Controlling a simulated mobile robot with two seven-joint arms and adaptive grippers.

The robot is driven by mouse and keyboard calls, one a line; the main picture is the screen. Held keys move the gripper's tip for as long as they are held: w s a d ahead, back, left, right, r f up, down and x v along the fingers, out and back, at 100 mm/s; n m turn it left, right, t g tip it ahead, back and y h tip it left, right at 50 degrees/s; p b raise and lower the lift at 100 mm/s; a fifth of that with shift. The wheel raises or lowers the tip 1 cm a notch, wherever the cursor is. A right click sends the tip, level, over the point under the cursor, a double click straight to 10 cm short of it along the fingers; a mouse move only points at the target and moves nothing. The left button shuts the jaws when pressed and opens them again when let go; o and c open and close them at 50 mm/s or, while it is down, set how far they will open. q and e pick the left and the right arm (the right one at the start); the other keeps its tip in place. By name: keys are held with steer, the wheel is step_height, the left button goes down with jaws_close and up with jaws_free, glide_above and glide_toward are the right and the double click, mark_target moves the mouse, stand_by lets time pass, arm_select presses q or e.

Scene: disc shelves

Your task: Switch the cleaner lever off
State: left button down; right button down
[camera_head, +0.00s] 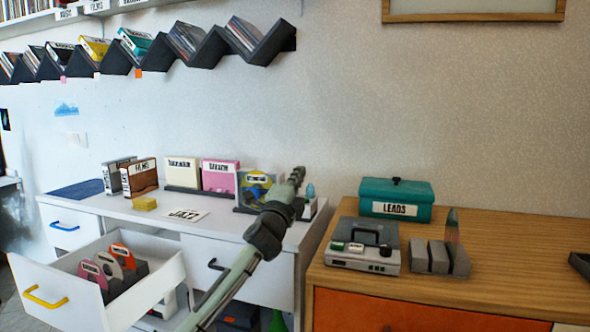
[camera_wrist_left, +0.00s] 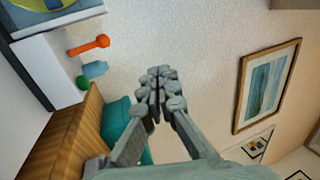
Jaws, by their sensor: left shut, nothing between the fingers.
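My left gripper (camera_head: 296,176) is shut and empty, raised in front of the right end of the white desk. In the left wrist view its closed fingers (camera_wrist_left: 158,88) point at the bare wall. An orange lever-like piece with a round end (camera_wrist_left: 90,45) stands out from a white surface in that view, beside a blue bottle (camera_wrist_left: 95,69) and a green knob (camera_wrist_left: 82,83). It is apart from the fingers. In the head view the blue bottle (camera_head: 310,190) shows just right of my gripper; the orange piece is hidden there. My right gripper is not in view.
A grey box with a dark handle (camera_head: 363,257), a teal LEADS box (camera_head: 396,200) and grey holders (camera_head: 438,258) stand on the wooden cabinet (camera_head: 500,270). A disc case (camera_head: 257,183) stands behind my arm. An open drawer (camera_head: 65,300) juts out at left.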

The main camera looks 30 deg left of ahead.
arm_select(q)
steer(key=s, duration=0.1)
steer(key=s+r, duration=0.1)
steer(key=s, duration=0.1)
steer(key=s+d+r, duration=0.1)
steer(key=shift+s+r, duration=0.15)
steer(key=shift+s, duration=0.15)
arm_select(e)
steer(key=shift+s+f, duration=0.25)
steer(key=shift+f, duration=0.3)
